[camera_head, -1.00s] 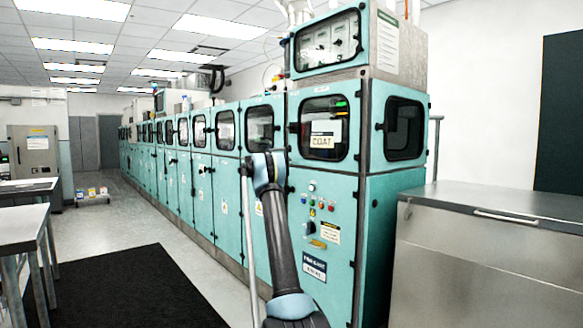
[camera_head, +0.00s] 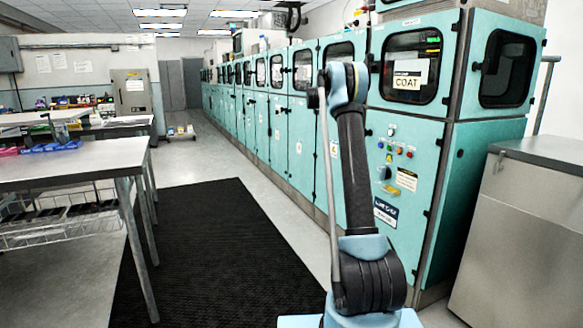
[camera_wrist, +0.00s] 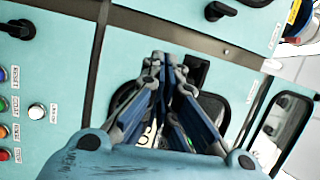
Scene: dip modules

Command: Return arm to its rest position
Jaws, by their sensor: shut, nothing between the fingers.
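My arm (camera_head: 357,170) stands raised in the head view, its blue elbow (camera_head: 347,84) in front of the teal machine row. My gripper is hidden in the head view. In the wrist view my gripper (camera_wrist: 166,60) is shut and empty, its two blue-grey fingers together. Behind the fingers is a teal machine front with a dark window (camera_wrist: 214,108), partly covered by the gripper. I cannot tell how far the fingers are from the panel, and no contact shows.
The teal machine (camera_head: 408,160) marked COAT stands close behind my arm. A steel cabinet (camera_head: 530,240) is at right. A steel table (camera_head: 70,168) is at left, with more benches behind.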

